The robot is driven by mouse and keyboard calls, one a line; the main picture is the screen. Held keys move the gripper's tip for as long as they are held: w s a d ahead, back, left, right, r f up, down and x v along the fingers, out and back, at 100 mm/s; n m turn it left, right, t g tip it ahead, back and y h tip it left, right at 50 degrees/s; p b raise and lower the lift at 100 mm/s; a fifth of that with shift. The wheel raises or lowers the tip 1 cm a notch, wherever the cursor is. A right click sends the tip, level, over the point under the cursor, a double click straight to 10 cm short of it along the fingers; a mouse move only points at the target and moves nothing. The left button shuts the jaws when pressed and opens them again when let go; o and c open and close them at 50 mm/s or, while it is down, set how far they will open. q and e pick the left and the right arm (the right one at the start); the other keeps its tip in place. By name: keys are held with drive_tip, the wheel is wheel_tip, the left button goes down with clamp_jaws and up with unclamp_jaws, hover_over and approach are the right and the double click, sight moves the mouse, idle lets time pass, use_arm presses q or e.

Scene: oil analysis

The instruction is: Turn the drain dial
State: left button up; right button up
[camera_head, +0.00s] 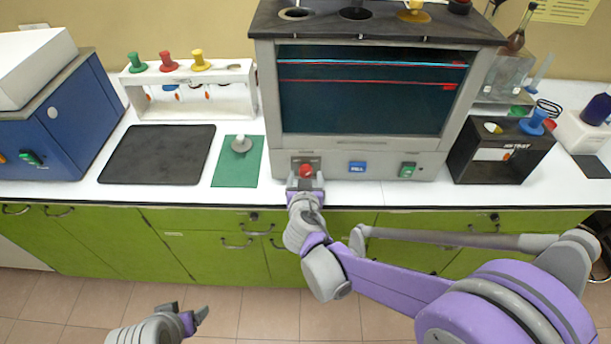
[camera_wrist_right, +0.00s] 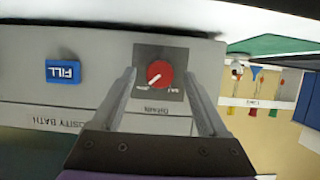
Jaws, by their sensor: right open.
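The drain dial (camera_head: 306,171) is a red round knob on a dark plate at the lower left of the viscosity bath's front panel (camera_head: 330,168). In the right wrist view the dial (camera_wrist_right: 160,74) appears upside down, with a white pointer mark slanting across it. My right gripper (camera_head: 305,184) is in front of the dial. Its open fingers (camera_wrist_right: 160,82) flank the dial left and right in the wrist view, with visible gaps; whether they reach its depth is unclear. My left gripper (camera_head: 186,314) is low, away from the counter, its fingers apart and empty.
A blue FILL button (camera_head: 357,168) and a green switch (camera_head: 407,170) sit right of the dial. A green mat (camera_head: 225,178) with a grey-white piece, a black mat (camera_head: 155,165) and a white rack (camera_head: 137,98) lie left. A black box (camera_head: 500,160) stands right.

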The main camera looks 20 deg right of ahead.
drive_tip(key=shift+x, duration=0.8)
clamp_jaws()
